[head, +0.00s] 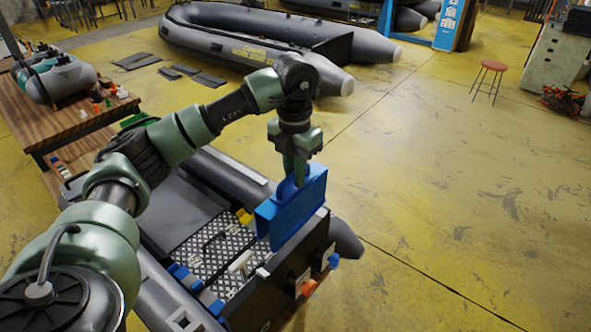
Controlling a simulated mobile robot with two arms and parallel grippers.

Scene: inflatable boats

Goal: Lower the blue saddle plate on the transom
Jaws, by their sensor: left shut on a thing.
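The blue saddle plate (292,212) is held by my left gripper (295,175) at the transom (292,262) of the near inflatable boat. The gripper points straight down and is shut on the plate's upper part. The plate stands roughly upright over the far part of the transom's top edge. I cannot tell whether it rests on the edge or hangs just above it. The plate hides that part of the edge. The right gripper is not in view.
Orange and blue knobs (309,288) stick out of the transom's outer face. A patterned mat (208,245) with small parts lies inside the boat. A wooden bench (60,118) stands at the left. Another grey boat (240,45) lies behind. The yellow floor (450,200) at right is clear.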

